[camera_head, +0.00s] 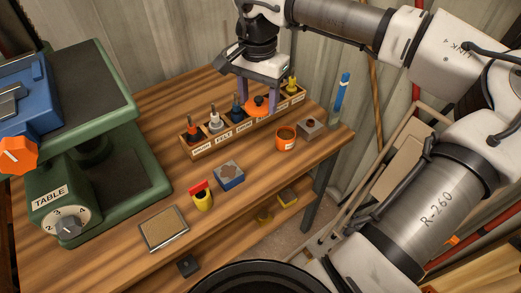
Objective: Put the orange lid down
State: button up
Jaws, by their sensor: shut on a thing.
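The orange lid (257,110) is between the fingers of my gripper (259,101). My gripper is shut on it and points down at the back of the workbench. The lid appears at the labelled wooden rack, in line with its right-hand slots; I cannot tell whether it touches the rack. An open orange jar (286,139) with a dark inside stands on the bench in front of the rack, to the right of the lid.
The wooden rack (213,148) holds several small tools. A grey block (311,126), a blue box (229,176), a yellow-and-red item (202,196) and a framed pad (164,228) lie on the bench. A green machine (92,195) stands left. Bare wood lies between them.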

aim_at(259, 162)
notch_tip(259, 162, down, 19)
jog(key=p, duration=0.2)
jog(key=shift+s+f+p, duration=0.1)
jog(key=shift+f+p, duration=0.05)
jog(key=shift+p, duration=0.15)
jog(key=shift+f, duration=0.15)
jog(key=o, duration=1)
jog(key=shift+c, duration=0.2)
notch_tip(259, 162, up, 12)
jog(key=b, duration=0.1)
jog(key=shift+r+b, duration=0.2)
jog(key=shift+b, duration=0.1)
